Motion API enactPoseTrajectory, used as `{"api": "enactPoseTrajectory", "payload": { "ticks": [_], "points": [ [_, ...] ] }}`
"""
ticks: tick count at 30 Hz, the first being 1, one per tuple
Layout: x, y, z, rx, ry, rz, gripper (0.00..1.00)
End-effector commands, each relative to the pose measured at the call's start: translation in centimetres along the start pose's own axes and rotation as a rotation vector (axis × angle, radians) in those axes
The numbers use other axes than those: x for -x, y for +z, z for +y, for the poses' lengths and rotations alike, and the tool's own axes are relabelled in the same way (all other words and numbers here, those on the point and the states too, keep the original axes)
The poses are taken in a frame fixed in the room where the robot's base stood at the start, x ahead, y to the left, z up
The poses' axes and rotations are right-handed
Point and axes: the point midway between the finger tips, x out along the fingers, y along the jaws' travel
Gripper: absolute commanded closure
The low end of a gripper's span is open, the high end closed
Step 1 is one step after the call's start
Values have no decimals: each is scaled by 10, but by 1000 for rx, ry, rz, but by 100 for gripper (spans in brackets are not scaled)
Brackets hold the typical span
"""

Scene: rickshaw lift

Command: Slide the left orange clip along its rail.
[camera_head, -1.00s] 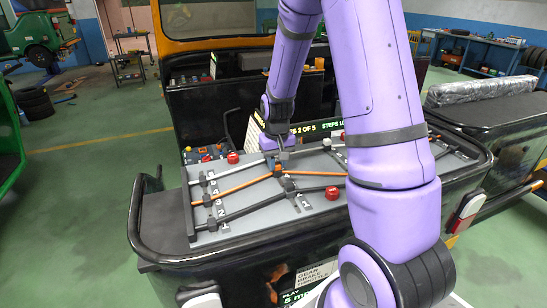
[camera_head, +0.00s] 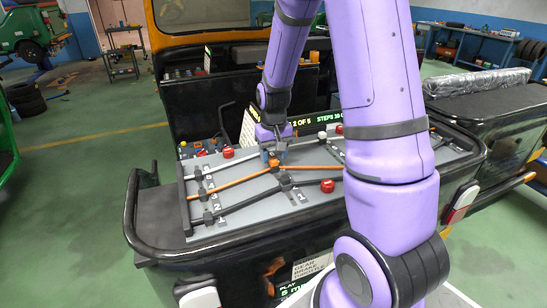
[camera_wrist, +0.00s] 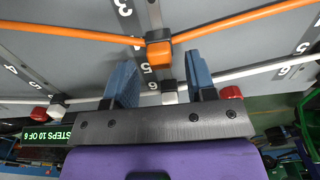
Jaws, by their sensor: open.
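The left orange clip (camera_head: 275,163) is a small orange block on an orange cable, sitting on a dark rail of the grey panel (camera_head: 235,207). In the wrist view the orange clip (camera_wrist: 158,50) lies just beyond and between my gripper's two blue fingers, near the numbers 5 and 6. My gripper (camera_head: 276,150) points down over it in the head view. In the wrist view my gripper (camera_wrist: 161,72) is open, with a gap on both sides of the clip's line. I cannot tell how far the fingertips are above the clip.
A white clip (camera_wrist: 169,92) on a white cable sits close by on the same rail. A black clip (camera_head: 286,182) is nearer the panel's front. Red knobs (camera_head: 228,153) (camera_head: 327,186) stand on the panel. My arm hides part of the panel's right side.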

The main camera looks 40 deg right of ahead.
Motion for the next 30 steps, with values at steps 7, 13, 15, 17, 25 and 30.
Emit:
{"api": "enactPoseTrajectory", "payload": {
  "ticks": [7,13,15,17,25,30],
  "points": [
    [48,-1,0,0,0,6,49],
    [78,0,0,0,0,3,49],
    [85,0,0,1,0,2,49],
    [89,0,0,1,0,2,49],
    [94,0,0,0,0,0,49],
    [93,0,0,0,0,0,49]
  ]
}}
